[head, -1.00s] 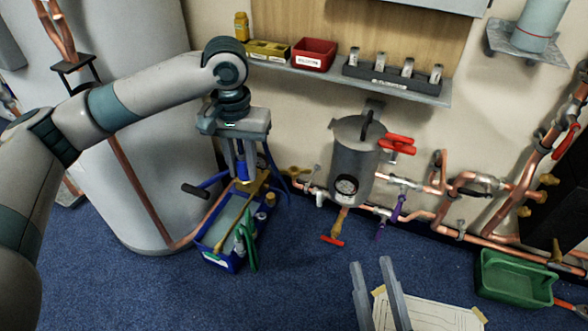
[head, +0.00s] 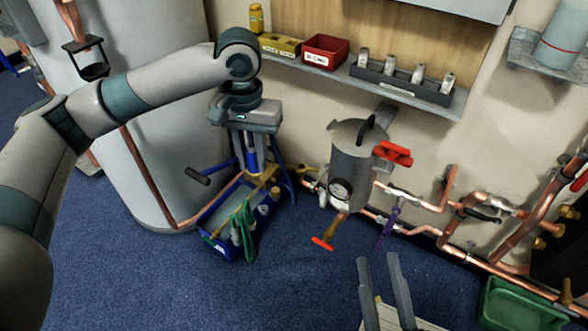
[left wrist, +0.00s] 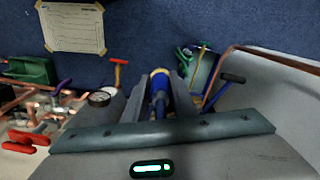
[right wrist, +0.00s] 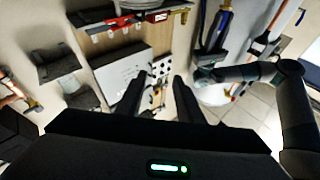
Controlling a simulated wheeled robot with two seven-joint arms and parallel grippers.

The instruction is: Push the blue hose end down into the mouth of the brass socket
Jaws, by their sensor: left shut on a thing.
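My left gripper (head: 252,160) is shut on the blue hose end (left wrist: 159,91), pointing down beside the grey tank. In the head view the hose end (head: 253,159) stands above the brass socket (head: 266,173). In the left wrist view the brass socket (left wrist: 160,73) shows as a yellow ring at the hose's far end. The two look in line and very close; I cannot tell whether the tip is inside the mouth, which is hidden. My right gripper (head: 380,278) is open and empty at the bottom of the head view; its fingers (right wrist: 158,95) are apart in the right wrist view.
A grey tank (head: 352,165) with red handles and copper pipes (head: 480,262) lines the wall to the right. A green bin (head: 520,305) is at the lower right. Blue floor in front is clear.

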